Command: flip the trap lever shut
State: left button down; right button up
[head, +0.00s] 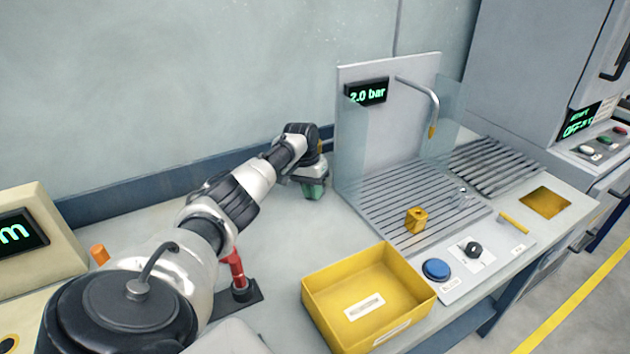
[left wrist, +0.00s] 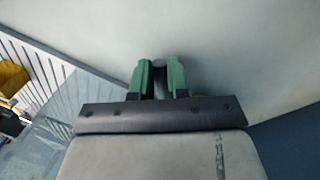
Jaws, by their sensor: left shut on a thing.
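My left gripper (head: 314,190) is at the back of the bench, just left of the clear-sided booth, with its green fingers pointing down. In the left wrist view its fingers (left wrist: 160,76) are shut on a dark grey round piece (left wrist: 160,68), seen between them. In the head view this piece is hidden, and I cannot tell whether it is part of the trap lever. No lever is clearly marked as the trap. A short yellow handle (head: 514,223) lies at the booth's front right, apart from my gripper. My right gripper is not in view.
A yellow bin (head: 318,308) stands at the front. The booth holds a yellow block (head: 416,220) on slats. A blue button (head: 436,270) and black knob (head: 473,249) are in front of it. A red upright piece (head: 236,268) stands beside my arm. The bench behind the bin is clear.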

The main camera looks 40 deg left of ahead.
pick_arm(q)
jog(key=shift+a+r+m, duration=0.1)
jog(key=shift+a+m, duration=0.05)
jog(key=shift+m, duration=0.15)
jog(key=c, duration=1.1)
grip_release()
notch_tip(320, 180, up, 10)
jog(key=a+b, duration=0.1)
jog(key=a, duration=0.1)
jog(key=shift+s+r, duration=0.25)
